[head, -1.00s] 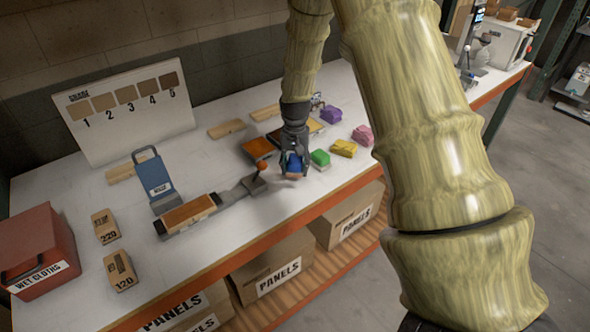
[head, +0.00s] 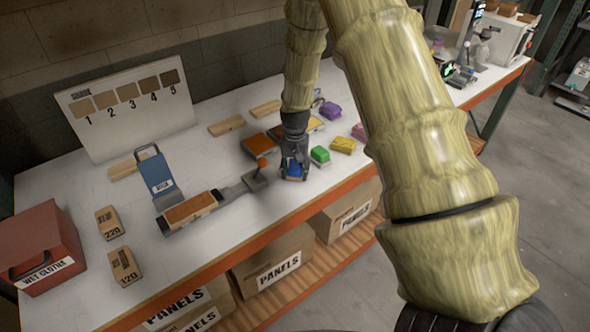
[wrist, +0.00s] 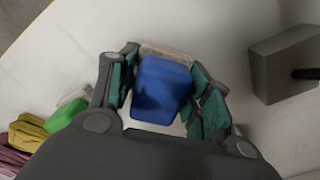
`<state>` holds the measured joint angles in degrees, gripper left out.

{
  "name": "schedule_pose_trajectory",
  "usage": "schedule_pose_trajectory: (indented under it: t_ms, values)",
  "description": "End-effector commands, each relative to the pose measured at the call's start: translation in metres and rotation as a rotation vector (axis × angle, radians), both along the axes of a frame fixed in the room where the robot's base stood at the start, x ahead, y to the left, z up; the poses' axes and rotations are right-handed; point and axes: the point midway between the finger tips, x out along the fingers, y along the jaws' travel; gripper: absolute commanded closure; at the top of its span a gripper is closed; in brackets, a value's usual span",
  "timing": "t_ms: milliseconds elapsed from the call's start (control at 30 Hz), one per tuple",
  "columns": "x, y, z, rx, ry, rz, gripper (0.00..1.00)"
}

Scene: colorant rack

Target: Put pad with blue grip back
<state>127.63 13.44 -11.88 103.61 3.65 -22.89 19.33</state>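The pad with the blue grip (head: 291,171) is at my gripper (head: 294,174), near the front edge of the white bench. In the wrist view, the blue grip (wrist: 162,88) sits between the two teal-lined fingers of my gripper (wrist: 166,75), which close around its sides. A pale edge of the pad base shows beyond the grip. The green-grip pad (head: 319,155) is just right of my gripper, followed by the yellow (head: 343,145) and pink (head: 359,132) ones. The purple-grip pad (head: 330,111) is farther back.
A sanding block holder with an orange knob (head: 262,162) lies close left of my gripper; its grey end (wrist: 285,65) shows in the wrist view.

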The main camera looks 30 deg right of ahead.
Motion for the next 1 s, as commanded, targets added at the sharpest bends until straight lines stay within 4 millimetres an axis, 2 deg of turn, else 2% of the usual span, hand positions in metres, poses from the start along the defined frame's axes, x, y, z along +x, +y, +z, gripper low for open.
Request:
schedule_pose_trajectory:
  t_ms: [33, 100, 567, 767, 1000]
  values:
    - [0.000, 0.000, 0.000, 0.000, 0.000, 0.000, 0.41]
    - [0.000, 0.000, 0.000, 0.000, 0.000, 0.000, 0.30]
    - [0.001, 0.000, 0.006, 0.000, -0.001, 0.000, 0.30]
    - [0.001, 0.000, 0.024, 0.000, -0.004, 0.000, 0.30]
    - [0.001, 0.000, 0.054, -0.001, -0.003, 0.000, 0.30]
